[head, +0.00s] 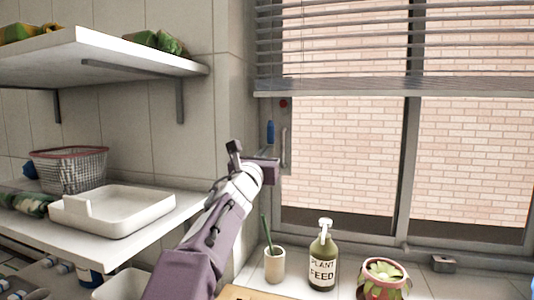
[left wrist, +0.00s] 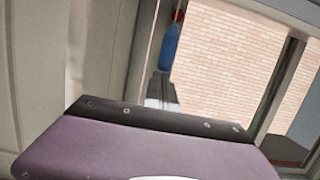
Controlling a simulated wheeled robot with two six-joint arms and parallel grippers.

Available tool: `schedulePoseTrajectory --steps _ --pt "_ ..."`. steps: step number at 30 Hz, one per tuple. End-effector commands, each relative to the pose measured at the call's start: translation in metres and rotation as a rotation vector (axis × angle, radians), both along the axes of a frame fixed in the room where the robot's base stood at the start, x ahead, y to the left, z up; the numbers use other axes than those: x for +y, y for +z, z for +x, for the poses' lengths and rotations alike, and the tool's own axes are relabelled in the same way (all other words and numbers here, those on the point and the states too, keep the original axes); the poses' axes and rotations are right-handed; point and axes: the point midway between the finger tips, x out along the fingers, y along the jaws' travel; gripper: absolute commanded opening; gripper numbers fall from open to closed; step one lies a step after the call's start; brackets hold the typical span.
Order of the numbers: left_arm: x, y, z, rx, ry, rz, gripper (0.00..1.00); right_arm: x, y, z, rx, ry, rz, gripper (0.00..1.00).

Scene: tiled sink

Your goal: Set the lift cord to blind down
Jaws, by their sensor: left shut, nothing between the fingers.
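The window blind (head: 400,50) hangs over the upper part of the window, its bottom rail well above the sill. A blue cord handle (head: 270,132) hangs by the left window frame, below and left of a small red spot (head: 283,103). The handle also shows in the left wrist view (left wrist: 170,45), just beyond the fingers, with red above it. The cord itself is too thin to make out. My left gripper (head: 268,152) is shut and empty, just below the handle; I cannot tell whether they touch. My right gripper is out of view.
On the sill stand a cup (head: 275,265) with a green stick, a plant feed bottle (head: 323,255) and a potted plant (head: 383,279). At left are an upper shelf (head: 90,55) and a lower shelf with a white tray (head: 115,210) and a wire basket (head: 68,170).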

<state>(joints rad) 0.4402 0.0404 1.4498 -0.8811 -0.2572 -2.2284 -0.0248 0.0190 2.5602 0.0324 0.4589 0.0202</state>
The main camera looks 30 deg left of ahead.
Motion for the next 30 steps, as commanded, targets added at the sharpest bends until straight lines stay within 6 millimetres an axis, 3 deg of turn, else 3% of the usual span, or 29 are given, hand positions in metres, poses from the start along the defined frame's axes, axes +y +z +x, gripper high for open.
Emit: schedulePoseTrajectory --steps 1,6,15,21,30 --pt "0.000 0.017 -0.001 -0.005 -0.001 0.000 0.00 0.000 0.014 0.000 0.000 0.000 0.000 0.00" --pt "0.000 0.062 -0.001 -0.006 -0.001 0.002 0.00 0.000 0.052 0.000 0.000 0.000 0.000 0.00" --pt "-0.001 0.127 -0.001 -0.006 -0.001 0.001 0.00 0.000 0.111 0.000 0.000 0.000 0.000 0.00" --pt "-0.001 0.149 -0.001 -0.005 -0.001 0.001 0.00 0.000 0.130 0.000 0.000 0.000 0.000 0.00" --pt "-0.001 0.155 -0.002 -0.011 -0.002 0.002 0.00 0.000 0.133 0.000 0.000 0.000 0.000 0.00"
